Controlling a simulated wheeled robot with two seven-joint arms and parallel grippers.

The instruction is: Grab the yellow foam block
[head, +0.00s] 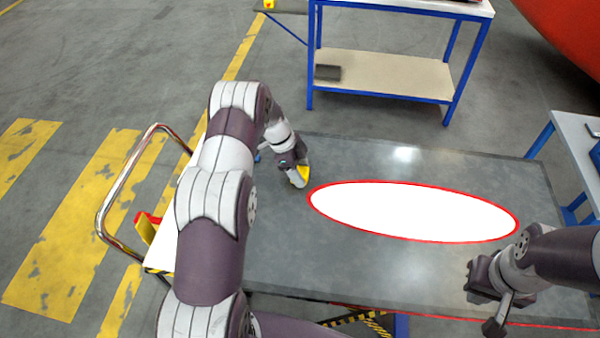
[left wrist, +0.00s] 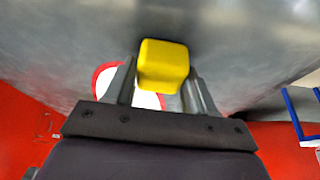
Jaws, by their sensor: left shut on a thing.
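The yellow foam block (left wrist: 163,62) sits between the two fingers of my left gripper (left wrist: 160,88) in the left wrist view. My left gripper is shut on it. In the head view only a small part of the yellow block (head: 304,172) shows beside the fingers of my left gripper (head: 298,178), low over the left part of the grey table. I cannot tell whether the block touches the table. My right gripper (head: 489,301) is over the table's front right, away from the block, and its jaw opening is not clear.
The grey table (head: 420,158) bears a white oval with a red rim (head: 410,211), just right of my left gripper. A blue-framed shelf (head: 385,75) stands behind, and a cart with a metal handle (head: 112,205) stands at left.

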